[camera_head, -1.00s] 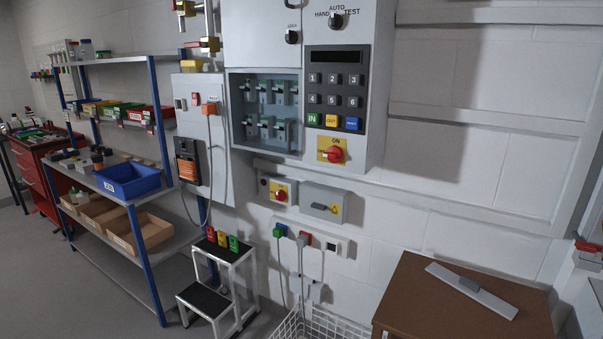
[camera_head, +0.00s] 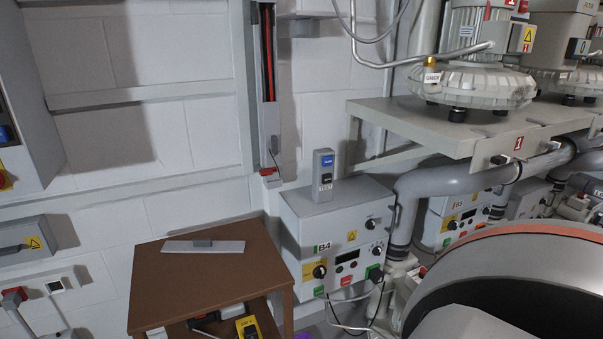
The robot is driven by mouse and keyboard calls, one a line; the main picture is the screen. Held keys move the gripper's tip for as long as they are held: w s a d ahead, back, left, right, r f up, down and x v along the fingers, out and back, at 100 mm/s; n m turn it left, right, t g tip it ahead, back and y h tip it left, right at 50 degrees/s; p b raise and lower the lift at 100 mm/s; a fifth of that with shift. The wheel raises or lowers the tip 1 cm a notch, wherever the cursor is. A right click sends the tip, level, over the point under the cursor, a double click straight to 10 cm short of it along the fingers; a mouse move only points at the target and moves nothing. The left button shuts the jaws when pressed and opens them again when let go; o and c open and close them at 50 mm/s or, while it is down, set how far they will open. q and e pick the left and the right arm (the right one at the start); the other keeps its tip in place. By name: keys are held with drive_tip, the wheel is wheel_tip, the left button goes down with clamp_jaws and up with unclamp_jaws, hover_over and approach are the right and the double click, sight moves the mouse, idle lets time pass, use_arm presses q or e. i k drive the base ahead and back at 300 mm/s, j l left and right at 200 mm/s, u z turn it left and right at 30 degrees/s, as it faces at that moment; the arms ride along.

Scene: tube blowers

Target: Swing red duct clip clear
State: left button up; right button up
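A small red piece (camera_head: 268,172) with a pale block under it sits on the wall at the foot of a vertical grey duct (camera_head: 271,118). It looks like the red duct clip, but it is too small to tell how it is fixed or turned. The duct's upper part is open at the front and shows red and black lines (camera_head: 267,50) inside. Neither of my grippers is in view.
A brown table (camera_head: 150,285) with a flat grey bar (camera_head: 204,246) on top stands below left of the duct. Right of it are a B4 control box (camera_head: 335,235), a thick grey pipe (camera_head: 425,185) and a shelf (camera_head: 440,130) carrying blowers. A large curved body (camera_head: 520,260) fills the lower right.

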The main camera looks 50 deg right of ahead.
sight(266, 172)
drive_tip(key=k+z, duration=0.1)
drive_tip(key=z, duration=1.15)
